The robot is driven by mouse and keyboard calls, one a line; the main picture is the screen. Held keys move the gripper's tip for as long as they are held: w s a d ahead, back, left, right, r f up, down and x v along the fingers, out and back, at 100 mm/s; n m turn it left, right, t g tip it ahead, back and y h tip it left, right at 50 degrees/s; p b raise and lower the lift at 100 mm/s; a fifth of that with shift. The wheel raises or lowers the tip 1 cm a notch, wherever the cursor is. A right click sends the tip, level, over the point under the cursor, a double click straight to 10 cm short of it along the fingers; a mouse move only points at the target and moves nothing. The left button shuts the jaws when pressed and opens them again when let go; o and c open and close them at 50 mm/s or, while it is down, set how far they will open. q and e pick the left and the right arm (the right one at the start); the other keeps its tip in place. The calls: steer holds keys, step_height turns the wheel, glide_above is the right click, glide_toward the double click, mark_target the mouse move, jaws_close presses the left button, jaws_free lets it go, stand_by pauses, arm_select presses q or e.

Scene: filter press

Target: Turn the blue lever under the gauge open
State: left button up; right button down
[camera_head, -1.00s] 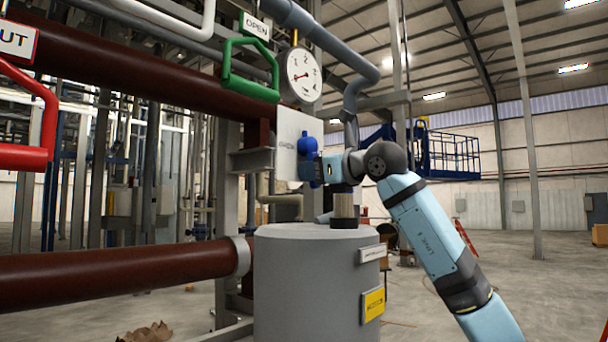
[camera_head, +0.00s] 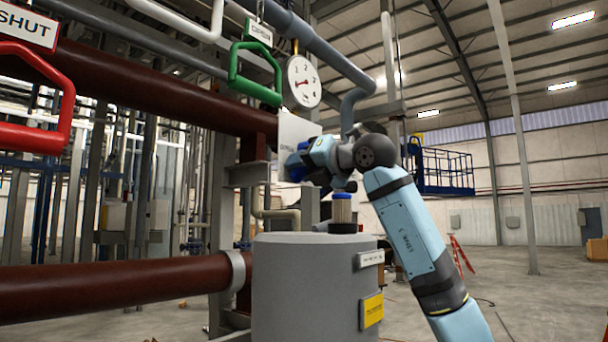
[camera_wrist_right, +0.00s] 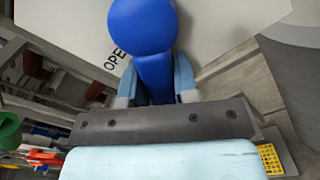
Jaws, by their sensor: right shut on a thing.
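The gauge (camera_head: 303,81) with a white dial hangs above a pale plate (camera_head: 297,130). The blue lever (camera_head: 302,150) is in front of that plate, partly hidden by my right gripper (camera_head: 312,160). In the right wrist view the blue lever (camera_wrist_right: 143,25) has a round knob and a narrower shaft running down between the fingers of my right gripper (camera_wrist_right: 155,88). The gripper is shut on that shaft. Part of the word "OPEN" shows on the plate beside the knob. My left gripper is not in view.
A grey tank (camera_head: 305,290) with a short cylinder (camera_head: 342,210) on its lid stands just below my right gripper. A green handle (camera_head: 256,75) hangs at upper left and a red handle (camera_head: 45,110) at far left. Brown pipes cross the left side; open floor lies right.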

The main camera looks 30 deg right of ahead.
steer(key=shift+s+a+r+m, duration=0.2)
steer(key=shift+r+m, duration=0.2)
steer(key=shift+m, duration=0.4)
steer(key=c, duration=0.9)
jaws_free()
steer(key=shift+w, duration=0.1)
steer(key=shift+s+d+f+b, duration=0.1)
steer(key=shift+s+f+b, duration=0.05)
steer(key=shift+s+b, duration=0.3)
steer(key=b+v, duration=0.2)
steer(key=v, duration=1.1)
steer(key=shift+w, duration=0.1)
